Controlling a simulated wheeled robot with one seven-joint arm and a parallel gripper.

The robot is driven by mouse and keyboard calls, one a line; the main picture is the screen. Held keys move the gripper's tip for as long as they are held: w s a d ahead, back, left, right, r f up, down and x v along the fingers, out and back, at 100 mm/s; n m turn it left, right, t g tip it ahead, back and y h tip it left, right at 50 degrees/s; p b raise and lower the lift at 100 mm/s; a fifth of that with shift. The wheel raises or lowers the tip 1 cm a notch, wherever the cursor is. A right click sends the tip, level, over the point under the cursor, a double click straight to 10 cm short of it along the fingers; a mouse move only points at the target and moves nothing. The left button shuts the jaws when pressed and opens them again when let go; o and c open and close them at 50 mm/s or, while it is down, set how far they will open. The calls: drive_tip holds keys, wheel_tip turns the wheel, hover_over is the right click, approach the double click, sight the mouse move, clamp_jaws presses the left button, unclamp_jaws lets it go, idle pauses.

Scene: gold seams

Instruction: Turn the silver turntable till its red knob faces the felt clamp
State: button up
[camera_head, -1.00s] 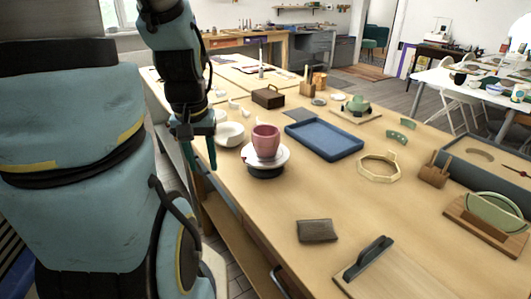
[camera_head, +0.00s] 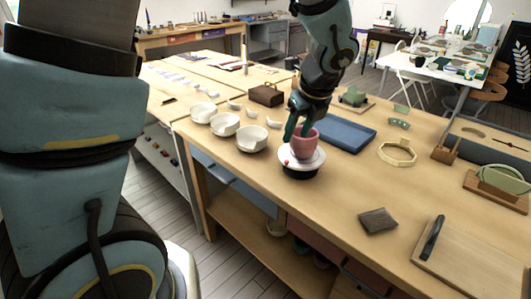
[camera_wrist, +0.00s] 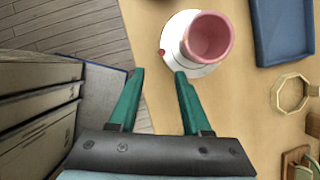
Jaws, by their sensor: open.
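The turntable (camera_head: 316,163) has a pale silver-white top on a dark base and carries a pink cup (camera_head: 306,145). Its small red knob (camera_head: 286,162) is on the rim at the near left. The knob (camera_wrist: 162,52) is at the disc's left edge in the wrist view, just ahead of my gripper (camera_wrist: 160,73). My gripper is open and empty, its right fingertip close to the turntable rim (camera_wrist: 172,42); contact cannot be told. In the head view my gripper (camera_head: 297,131) is at the cup's left side. I cannot tell for sure which thing is the felt clamp.
White bowls (camera_head: 251,138) stand left of the turntable. A blue tray (camera_head: 345,136) lies behind right, with a pale octagonal ring (camera_head: 397,154) further right. A wooden stand (camera_head: 497,190) holds a green piece. A grey-brown pad (camera_head: 378,221) and a black-handled board (camera_head: 465,262) lie nearer.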

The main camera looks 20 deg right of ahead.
sight(287, 160)
drive_tip(key=shift+m, duration=0.4)
drive_tip(key=x, duration=1)
drive_tip(key=shift+w+d+f, duration=0.1)
drive_tip(key=shift+d+f, duration=0.1)
drive_tip(key=shift+f, duration=0.1)
clamp_jaws()
idle(0.7)
